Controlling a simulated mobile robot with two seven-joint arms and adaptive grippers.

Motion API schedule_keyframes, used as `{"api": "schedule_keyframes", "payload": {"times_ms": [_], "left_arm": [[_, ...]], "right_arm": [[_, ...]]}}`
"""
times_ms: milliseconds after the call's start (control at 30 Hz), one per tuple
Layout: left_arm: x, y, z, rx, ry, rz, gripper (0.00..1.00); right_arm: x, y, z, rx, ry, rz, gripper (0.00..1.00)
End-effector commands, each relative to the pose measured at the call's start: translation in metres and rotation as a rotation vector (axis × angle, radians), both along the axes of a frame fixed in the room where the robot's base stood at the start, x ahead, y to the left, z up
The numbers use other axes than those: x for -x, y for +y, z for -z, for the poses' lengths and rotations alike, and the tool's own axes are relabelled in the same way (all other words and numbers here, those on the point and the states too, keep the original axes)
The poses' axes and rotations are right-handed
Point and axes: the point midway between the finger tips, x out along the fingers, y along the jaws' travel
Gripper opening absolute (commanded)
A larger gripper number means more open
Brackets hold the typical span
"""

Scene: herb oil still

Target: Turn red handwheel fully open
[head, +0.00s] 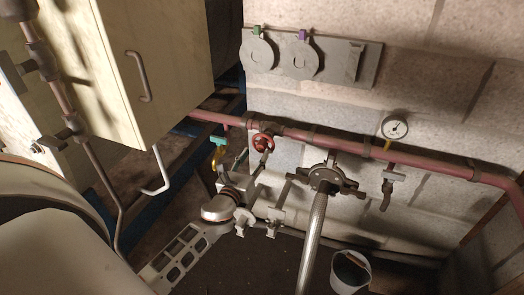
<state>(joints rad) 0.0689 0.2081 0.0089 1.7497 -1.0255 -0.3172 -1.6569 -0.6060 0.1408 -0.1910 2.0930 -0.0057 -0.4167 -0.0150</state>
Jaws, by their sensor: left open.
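The red handwheel (262,142) is small and sits on a valve just in front of the red pipe (296,132), at the middle of the head view. My left gripper (258,224) is below the handwheel in the picture, with its grey fingers spread apart and nothing seen between them. It appears apart from the wheel. How far the wheel is turned cannot be told. My right gripper is not seen.
A pressure gauge (394,128) is at right, and a green-and-yellow handle (217,151) is left of the wheel. A dark fitting (326,179) tops a metal rod (312,245). A bucket (350,271) stands below. A cream cabinet (165,60) fills the upper left.

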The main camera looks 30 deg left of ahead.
Motion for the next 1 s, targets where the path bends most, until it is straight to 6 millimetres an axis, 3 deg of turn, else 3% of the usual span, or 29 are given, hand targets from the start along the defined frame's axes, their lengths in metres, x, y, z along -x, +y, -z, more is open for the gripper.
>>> {"api": "schedule_keyframes", "payload": {"times_ms": [100, 300, 633, 667, 800, 1000], "left_arm": [[-0.019, 0.004, 0.000, 0.000, 0.001, 0.000, 0.41], [-0.037, 0.008, 0.001, 0.002, 0.001, 0.001, 0.41], [-0.041, 0.009, 0.001, 0.003, 0.001, 0.001, 0.41], [-0.041, 0.009, 0.001, 0.003, 0.001, 0.001, 0.38], [-0.041, 0.009, 0.001, 0.003, 0.001, 0.001, 0.02], [-0.040, 0.009, 0.001, 0.006, 0.000, 0.001, 0.03]], "right_arm": [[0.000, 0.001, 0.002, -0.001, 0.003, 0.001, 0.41], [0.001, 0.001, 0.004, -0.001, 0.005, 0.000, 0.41], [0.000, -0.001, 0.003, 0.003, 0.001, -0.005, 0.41], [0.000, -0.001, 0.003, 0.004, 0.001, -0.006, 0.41], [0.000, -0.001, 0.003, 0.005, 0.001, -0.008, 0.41], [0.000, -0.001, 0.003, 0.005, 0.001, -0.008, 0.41]]}}
